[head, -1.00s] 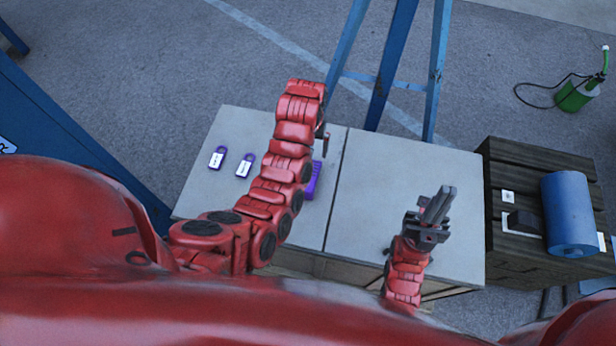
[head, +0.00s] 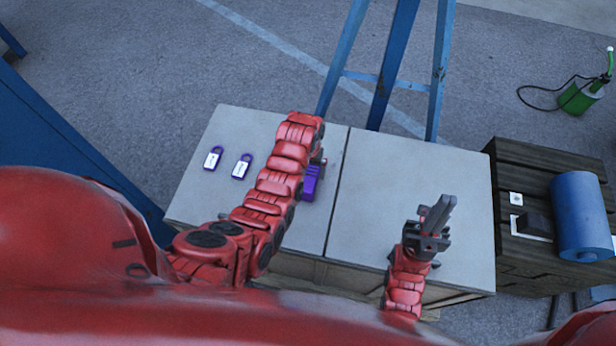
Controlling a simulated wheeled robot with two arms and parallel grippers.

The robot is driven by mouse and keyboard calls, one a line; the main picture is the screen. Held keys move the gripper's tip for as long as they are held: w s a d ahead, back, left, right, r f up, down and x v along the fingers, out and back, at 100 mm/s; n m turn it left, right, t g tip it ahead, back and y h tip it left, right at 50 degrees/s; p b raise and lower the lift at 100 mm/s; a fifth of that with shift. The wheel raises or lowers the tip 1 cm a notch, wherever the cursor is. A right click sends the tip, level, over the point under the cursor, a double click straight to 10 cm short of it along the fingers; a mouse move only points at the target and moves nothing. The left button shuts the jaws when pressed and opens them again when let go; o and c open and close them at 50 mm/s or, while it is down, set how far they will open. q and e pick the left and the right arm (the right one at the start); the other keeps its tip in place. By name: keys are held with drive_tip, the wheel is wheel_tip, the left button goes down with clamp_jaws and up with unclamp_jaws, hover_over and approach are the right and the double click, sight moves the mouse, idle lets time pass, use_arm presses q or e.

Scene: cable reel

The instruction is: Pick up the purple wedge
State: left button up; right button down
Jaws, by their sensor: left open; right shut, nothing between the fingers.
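The purple wedge (head: 311,184) lies on the left panel of the pale table top, just right of my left arm, which hides part of it. My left gripper (head: 318,162) is open, mostly hidden behind its own red arm, and points down right at the wedge's far end. I cannot tell whether its fingers are touching or around the wedge. My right gripper (head: 440,208) is shut and empty, raised over the right panel, well apart from the wedge.
Two purple padlocks with white labels (head: 212,160) (head: 242,167) lie left of my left arm. The table top (head: 375,180) is otherwise bare. A dark wooden crate with a blue roll (head: 580,215) stands right. Blue frame legs (head: 392,65) rise behind the table.

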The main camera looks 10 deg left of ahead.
use_arm(q)
drive_tip(key=shift+f, duration=1.25)
drive_tip(key=shift+p, duration=0.3)
clamp_jaws()
